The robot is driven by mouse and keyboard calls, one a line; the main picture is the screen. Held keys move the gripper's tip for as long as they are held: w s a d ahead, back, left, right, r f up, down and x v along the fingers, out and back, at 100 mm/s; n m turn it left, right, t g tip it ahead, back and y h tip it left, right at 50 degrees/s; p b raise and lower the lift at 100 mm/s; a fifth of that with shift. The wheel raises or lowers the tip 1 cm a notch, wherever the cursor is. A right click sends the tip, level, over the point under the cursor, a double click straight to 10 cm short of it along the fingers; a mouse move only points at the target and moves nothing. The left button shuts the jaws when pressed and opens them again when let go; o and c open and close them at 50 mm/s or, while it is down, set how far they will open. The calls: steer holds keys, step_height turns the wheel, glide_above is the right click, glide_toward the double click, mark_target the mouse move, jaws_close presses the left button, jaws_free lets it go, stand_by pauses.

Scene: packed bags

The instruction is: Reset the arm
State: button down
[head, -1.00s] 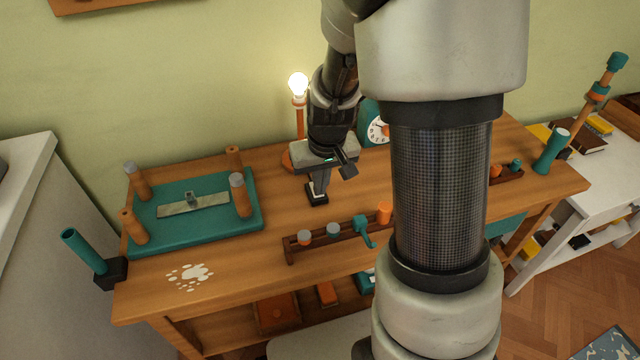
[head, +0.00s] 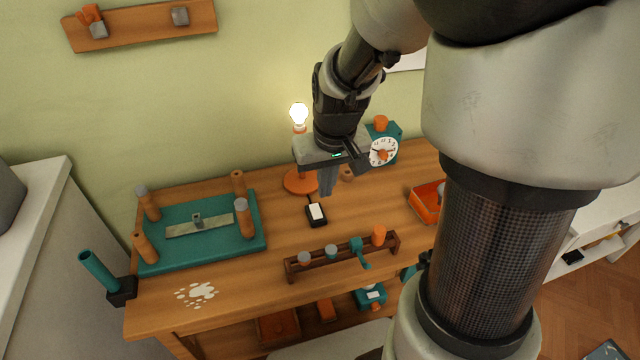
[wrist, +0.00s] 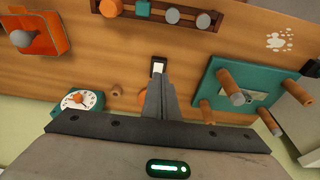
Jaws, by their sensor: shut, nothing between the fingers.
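My gripper (head: 327,182) is shut and empty. It hangs above the wooden table (head: 260,262), with its fingers pointing down. In the wrist view the shut fingers (wrist: 166,82) reach toward a small black block with a white top (wrist: 158,66). That block also shows on the table in the head view (head: 316,213), below the fingertips and apart from them.
A lit lamp (head: 299,116) and a teal clock (head: 383,150) stand behind my gripper. A teal board with upright pegs (head: 190,252) lies left. A wooden rack (head: 340,258) stands in front, an orange tray (head: 424,205) to the right. The front-left table has free room.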

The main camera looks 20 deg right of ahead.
steer(key=shift+s+r, duration=0.25)
steer(key=shift+r, duration=0.25)
steer(key=s+a+r+t, duration=0.3)
steer(key=s+r, duration=1.1)
steer(key=s, duration=0.1)
step_height(320, 180, up, 16)
steer(key=p, duration=1.6)
steer(key=shift+w+f, duration=0.2)
